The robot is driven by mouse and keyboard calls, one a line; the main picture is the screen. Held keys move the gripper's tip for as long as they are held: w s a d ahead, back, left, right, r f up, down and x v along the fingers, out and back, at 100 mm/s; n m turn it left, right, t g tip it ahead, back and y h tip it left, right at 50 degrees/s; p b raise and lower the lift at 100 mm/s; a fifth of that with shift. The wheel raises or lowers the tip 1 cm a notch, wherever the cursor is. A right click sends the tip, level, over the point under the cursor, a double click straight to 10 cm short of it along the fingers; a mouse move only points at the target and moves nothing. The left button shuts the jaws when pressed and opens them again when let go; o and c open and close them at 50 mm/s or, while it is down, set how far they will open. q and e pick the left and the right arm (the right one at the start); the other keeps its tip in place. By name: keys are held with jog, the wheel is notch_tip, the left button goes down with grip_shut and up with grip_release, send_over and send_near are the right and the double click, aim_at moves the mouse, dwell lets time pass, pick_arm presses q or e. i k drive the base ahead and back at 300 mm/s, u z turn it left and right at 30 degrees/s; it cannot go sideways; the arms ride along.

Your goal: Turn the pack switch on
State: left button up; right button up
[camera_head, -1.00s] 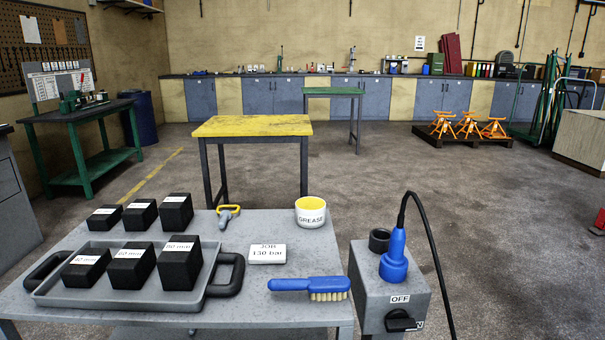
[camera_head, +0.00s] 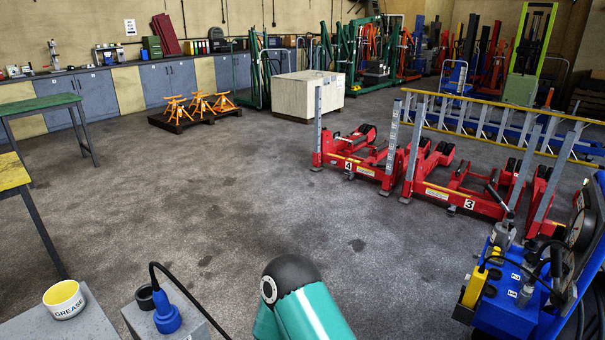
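A grey box (camera_head: 138,322) with a blue plug (camera_head: 167,318) and black cable stands at the bottom edge, cut off by the frame. The rotary switch on its front, seen earlier with OFF and ON labels, is out of view now. A blue pack (camera_head: 505,318) with a yellow part, black knobs and a round gauge stands at the lower right. I cannot tell which of its parts is a switch. My teal arm link with a dark joint shows at the bottom middle. Neither of my grippers is in view.
Red lifting units (camera_head: 365,160) with grey posts stand to the right, before a yellow ladder-like frame (camera_head: 500,105). Orange stands (camera_head: 200,103) sit on a pallet at the back. A grease tub (camera_head: 64,299) is at lower left. The middle floor is clear.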

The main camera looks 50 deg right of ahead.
aim_at(558, 233)
jog(key=u, duration=0.85)
jog(key=i, duration=0.15)
jog(key=z, duration=2.9)
jog(key=i, duration=1.25)
jog(key=z, duration=1.3)
jog(key=k, duration=0.9)
jog(key=z, duration=0.15)
